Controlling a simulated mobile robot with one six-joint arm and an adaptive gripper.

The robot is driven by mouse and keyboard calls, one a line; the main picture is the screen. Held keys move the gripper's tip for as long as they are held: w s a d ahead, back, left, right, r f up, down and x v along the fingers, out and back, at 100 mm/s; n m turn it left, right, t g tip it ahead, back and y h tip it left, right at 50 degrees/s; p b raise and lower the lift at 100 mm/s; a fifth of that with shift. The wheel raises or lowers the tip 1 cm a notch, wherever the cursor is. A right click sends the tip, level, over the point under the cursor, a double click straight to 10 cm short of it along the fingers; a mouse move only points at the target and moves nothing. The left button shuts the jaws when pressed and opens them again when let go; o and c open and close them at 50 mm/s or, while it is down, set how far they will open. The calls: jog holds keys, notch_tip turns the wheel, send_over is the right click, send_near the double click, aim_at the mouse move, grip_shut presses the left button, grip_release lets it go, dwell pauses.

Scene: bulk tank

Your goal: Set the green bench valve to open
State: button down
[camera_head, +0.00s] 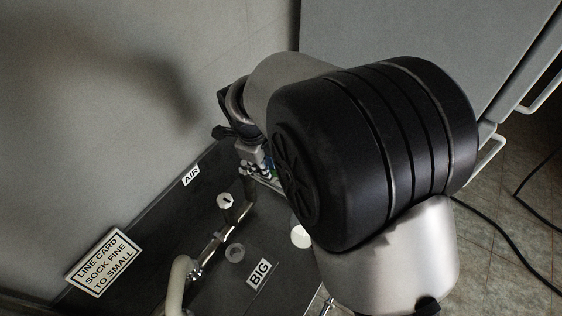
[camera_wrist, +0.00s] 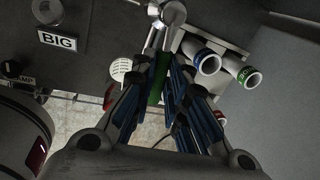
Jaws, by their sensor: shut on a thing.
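The green bench valve's handle (camera_wrist: 155,91) shows as a narrow green strip between the fingers of my gripper (camera_wrist: 163,82) in the wrist view. My gripper is shut on it. A metal valve body or pipe end (camera_wrist: 172,13) lies just beyond the fingertips. The fingers hide much of the handle, so I cannot tell its exact angle. In the head view my black and silver arm covers most of the valve area.
The "BIG" label (camera_wrist: 58,41) is on the dark bench at left.

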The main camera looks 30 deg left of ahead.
dwell(0.4)
jog(key=c, duration=1.6)
grip_release()
jog(key=r, duration=0.4)
jog(key=s+r, duration=0.1)
jog(key=r, duration=0.3)
jog(key=s+r, duration=0.1)
jog(key=r, duration=0.2)
jog(key=shift+s+d+r, duration=0.1)
jog(key=shift+s+r, duration=0.1)
jog(key=shift+r, duration=0.2)
jog(key=shift+d+f, duration=0.1)
